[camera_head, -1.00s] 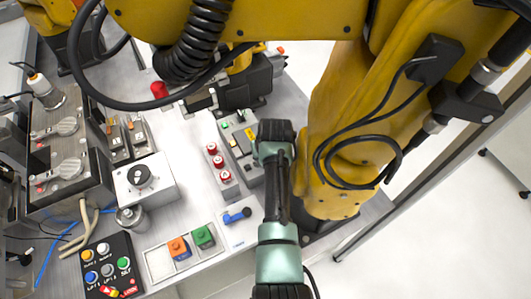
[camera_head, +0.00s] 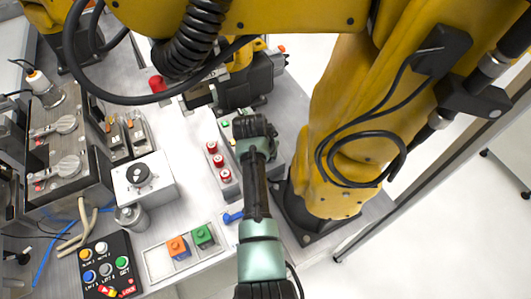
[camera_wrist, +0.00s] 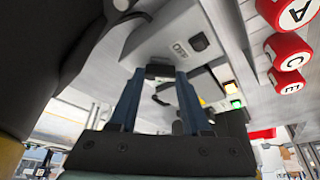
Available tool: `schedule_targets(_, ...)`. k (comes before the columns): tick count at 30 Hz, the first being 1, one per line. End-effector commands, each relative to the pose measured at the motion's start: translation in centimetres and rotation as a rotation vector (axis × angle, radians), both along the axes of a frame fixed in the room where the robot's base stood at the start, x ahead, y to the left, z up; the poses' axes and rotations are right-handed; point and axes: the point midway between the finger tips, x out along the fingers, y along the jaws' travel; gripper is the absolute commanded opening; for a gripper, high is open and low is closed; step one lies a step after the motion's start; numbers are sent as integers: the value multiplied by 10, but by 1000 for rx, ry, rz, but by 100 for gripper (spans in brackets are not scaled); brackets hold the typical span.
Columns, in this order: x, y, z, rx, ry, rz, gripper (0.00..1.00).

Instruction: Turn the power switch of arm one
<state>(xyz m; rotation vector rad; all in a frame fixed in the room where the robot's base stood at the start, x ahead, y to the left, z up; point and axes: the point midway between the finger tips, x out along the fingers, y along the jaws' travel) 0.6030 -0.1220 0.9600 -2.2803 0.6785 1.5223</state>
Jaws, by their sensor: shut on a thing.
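In the wrist view my gripper (camera_wrist: 160,74) has two blue fingers closed on a small dark part, apparently the power switch (camera_wrist: 160,70), at the edge of a grey box (camera_wrist: 150,38). The box bears an "OFF" label (camera_wrist: 181,48). The switch's exact angle is hard to read. In the head view my teal and black arm covers the middle of the grey switch box (camera_head: 275,158), and my fingertips and the switch are hidden behind my wrist.
Red buttons (camera_head: 218,160) stand in a row left of the box; lettered ones (camera_wrist: 284,52) show in the wrist view. A yellow arm (camera_head: 335,130) rises close on the right. A white dial box (camera_head: 160,190) and green block (camera_head: 203,236) are nearby.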

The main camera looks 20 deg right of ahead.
Motion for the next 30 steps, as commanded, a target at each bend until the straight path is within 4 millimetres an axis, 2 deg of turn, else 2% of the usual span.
schedule_targets(18, 4, 2, -5, 1, -1, -562, 0)
schedule_targets(30, 5, 2, -2, 1, 1, -773, 0)
